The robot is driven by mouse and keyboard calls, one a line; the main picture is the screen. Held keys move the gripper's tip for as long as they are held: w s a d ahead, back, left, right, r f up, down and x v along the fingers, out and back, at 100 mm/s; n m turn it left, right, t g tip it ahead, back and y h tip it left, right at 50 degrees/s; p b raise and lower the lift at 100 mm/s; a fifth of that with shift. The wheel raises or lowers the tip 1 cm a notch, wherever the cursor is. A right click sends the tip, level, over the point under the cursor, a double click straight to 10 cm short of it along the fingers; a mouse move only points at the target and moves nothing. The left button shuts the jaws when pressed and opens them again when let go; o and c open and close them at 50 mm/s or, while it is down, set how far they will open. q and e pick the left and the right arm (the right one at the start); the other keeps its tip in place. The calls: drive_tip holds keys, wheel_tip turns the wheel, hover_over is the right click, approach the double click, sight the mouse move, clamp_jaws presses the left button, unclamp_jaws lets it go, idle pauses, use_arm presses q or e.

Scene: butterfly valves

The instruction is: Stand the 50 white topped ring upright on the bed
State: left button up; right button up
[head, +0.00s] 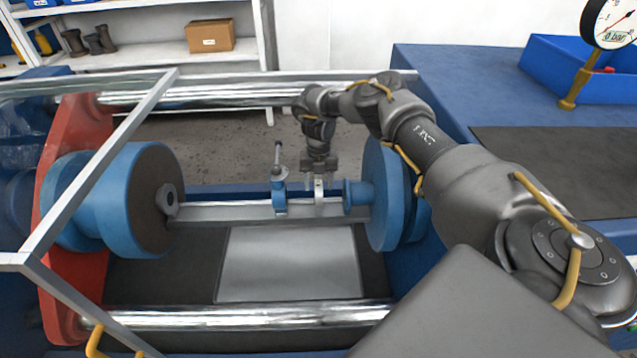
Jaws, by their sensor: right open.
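A thin pale ring (319,197) with a light top stands upright on the grey bed (232,214), to the right of a small blue valve (279,197) with a raised lever. My right gripper (319,178) comes down from above over the ring's top and is open. The jaws are small and dark here, so I cannot tell whether they touch the ring. A blue flanged piece (357,196) is just right of the ring, in front of the large blue disc. My left gripper is not in view.
A large blue clamping disc (130,205) stands at the left on a red plate (75,270), another blue disc (383,195) at the right. Shiny bars (240,318) run along front and back. A pale sheet (290,265) lies below the bed. A pressure gauge (610,22) is at upper right.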

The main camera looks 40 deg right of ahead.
drive_tip(key=r, duration=0.3)
drive_tip(key=r+b, duration=0.1)
drive_tip(key=r, duration=0.3)
drive_tip(key=w+d+r, duration=0.1)
drive_tip(key=r, duration=0.2)
drive_tip(key=shift+r, duration=0.35)
